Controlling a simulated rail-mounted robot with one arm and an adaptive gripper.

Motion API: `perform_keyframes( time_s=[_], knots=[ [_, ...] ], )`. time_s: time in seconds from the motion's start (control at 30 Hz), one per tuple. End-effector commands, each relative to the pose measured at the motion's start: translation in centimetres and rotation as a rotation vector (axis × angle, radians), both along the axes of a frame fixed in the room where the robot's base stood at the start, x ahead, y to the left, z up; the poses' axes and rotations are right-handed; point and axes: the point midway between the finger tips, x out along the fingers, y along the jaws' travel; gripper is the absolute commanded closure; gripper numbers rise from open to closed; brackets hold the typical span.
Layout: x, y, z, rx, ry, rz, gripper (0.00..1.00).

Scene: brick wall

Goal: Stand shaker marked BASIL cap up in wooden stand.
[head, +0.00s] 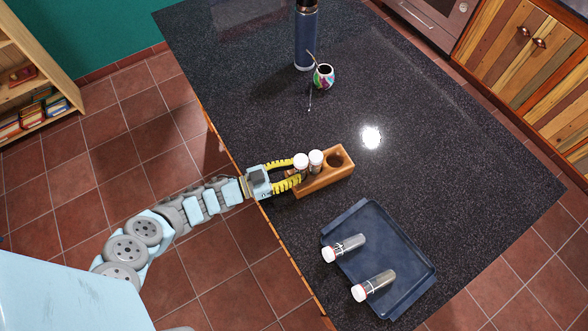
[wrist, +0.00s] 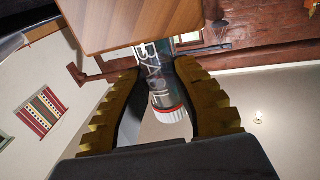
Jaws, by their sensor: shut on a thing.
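My gripper (head: 296,174) is shut on a shaker with a white cap (head: 300,161) at the left end of the wooden stand (head: 325,181). In the wrist view, that shaker (wrist: 154,62) is clear, with a red band by the cap and large letters beginning "BA"; the rest is hidden. That view is upside down, so the cap points up. The stand (wrist: 130,25) hides the shaker's lower end; I cannot tell whether it rests on the bottom. A second white-capped shaker (head: 316,158) stands upright in the middle of the stand. The right hole (head: 335,160) is empty.
A dark blue tray (head: 409,253) at the front holds two shakers lying down, one farther back (head: 345,247) and one nearer (head: 376,284). A blue bottle (head: 306,38) and a patterned cup (head: 324,77) stand at the back. The counter right of the stand is clear.

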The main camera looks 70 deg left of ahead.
Motion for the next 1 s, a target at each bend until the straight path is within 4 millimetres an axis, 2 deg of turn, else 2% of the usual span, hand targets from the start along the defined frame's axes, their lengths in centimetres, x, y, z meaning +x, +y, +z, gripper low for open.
perform_keyframes(
  time_s=[0.03, 0.1, 0.57, 0.77, 1.0],
  knots=[
    [0.0, 0.0, 0.0, 0.000, 0.000, 0.000, 0.64],
    [0.0, 0.0, 0.0, 0.000, 0.000, 0.000, 0.50],
    [-0.5, 0.0, 0.0, 0.000, 0.001, 0.000, 0.50],
    [-2.3, -0.1, 0.0, 0.000, 0.001, 0.000, 0.50],
    [-6.0, -0.4, -0.1, 0.000, 0.003, 0.000, 0.50]
  ],
)
